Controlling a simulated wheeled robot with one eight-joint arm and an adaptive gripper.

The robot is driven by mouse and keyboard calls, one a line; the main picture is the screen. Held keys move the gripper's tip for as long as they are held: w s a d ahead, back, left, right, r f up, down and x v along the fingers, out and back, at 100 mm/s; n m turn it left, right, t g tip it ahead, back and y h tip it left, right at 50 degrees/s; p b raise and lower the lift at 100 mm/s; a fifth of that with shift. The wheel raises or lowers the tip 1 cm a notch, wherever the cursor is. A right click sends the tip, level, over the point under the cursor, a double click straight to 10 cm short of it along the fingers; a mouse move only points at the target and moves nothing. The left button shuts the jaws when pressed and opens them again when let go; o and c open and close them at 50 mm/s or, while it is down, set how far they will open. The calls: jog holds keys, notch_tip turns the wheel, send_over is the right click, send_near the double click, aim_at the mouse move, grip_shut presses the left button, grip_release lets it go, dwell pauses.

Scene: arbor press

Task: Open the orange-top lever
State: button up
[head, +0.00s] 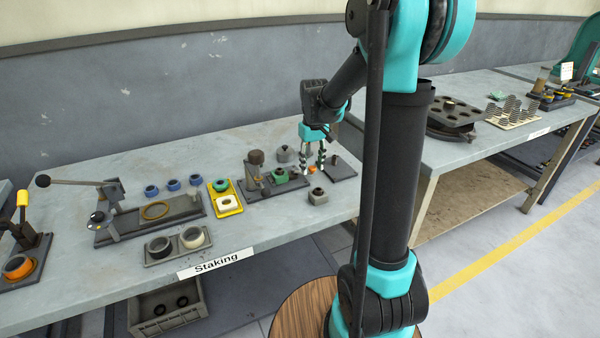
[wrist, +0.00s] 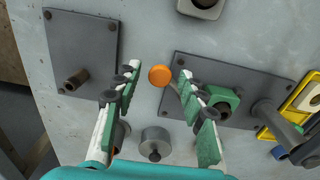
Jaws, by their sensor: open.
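My gripper (head: 312,168) is open above the Staking bench, pointing down. In the wrist view its fingertips (wrist: 158,76) stand on either side of a round orange top (wrist: 160,75), with a gap on each side. The orange top also shows in the head view (head: 312,169), partly hidden by the fingers. A short grey bar (wrist: 174,89) runs from beside the orange top toward a dark plate fixture (wrist: 205,65) with a green part (wrist: 222,98). How far below the fingertips the orange top lies I cannot tell.
A dark plate with a brown post (wrist: 76,79) is close on the left in the wrist view. A grey knobbed cylinder (wrist: 155,146) sits below, and a grey block (head: 317,196) stands near the front edge.

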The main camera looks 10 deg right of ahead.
jog(key=c, duration=0.8)
jog(key=shift+w, duration=0.1)
